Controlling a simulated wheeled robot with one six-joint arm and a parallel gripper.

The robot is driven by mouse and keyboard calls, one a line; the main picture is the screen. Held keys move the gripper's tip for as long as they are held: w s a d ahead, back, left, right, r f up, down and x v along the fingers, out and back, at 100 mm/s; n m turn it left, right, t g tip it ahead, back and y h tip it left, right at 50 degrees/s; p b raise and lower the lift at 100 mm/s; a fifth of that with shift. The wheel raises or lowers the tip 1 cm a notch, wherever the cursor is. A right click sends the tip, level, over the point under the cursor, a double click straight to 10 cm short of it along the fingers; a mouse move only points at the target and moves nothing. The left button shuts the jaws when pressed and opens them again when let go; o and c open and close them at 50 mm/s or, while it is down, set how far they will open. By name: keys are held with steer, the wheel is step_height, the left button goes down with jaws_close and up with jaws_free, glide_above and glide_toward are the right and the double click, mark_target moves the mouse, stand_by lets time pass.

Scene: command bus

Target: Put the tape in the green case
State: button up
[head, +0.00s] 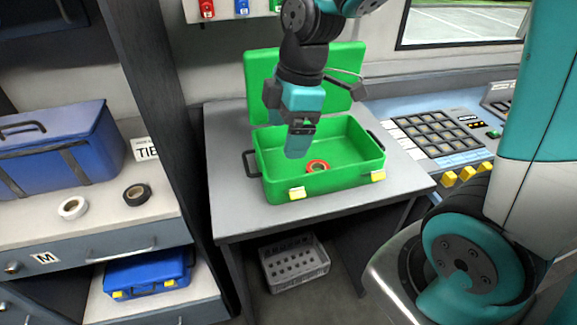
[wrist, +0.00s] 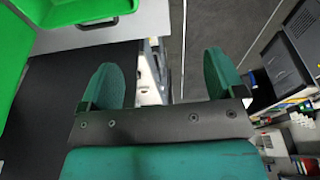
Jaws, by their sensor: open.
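The green case (head: 277,187) stands open on a grey table, with its lid (head: 335,75) raised at the back. A red roll of tape (head: 318,162) lies flat on the floor of the case, near the middle. My gripper (head: 297,150) is over the left part of the case in the head view, left of the red roll and apart from it. In the wrist view my gripper (wrist: 162,85) has its two fingers wide apart with nothing between them. Part of the green case (wrist: 22,35) shows there at the upper left.
A white roll (head: 62,209) and a black roll (head: 137,201) lie on the left counter (head: 110,225) beside a blue bag (head: 55,150). A blue case (head: 148,272) sits in the shelf below. A button console (head: 435,135) is right of the table; a grey crate (head: 295,265) is under it.

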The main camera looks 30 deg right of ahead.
steer(key=s+a+r+m+y, duration=0.1)
steer(key=s+a+r+m, duration=0.1)
steer(key=s+a+m, duration=0.2)
steer(key=s+a+r+m+y, duration=0.1)
steer(key=s+a+m, duration=0.3)
steer(key=s, duration=0.5)
steer(key=shift+s+a+r+g, duration=0.25)
steer(key=shift+r+g, duration=0.15)
steer(key=shift+r, duration=0.45)
steer(key=shift+w, duration=0.1)
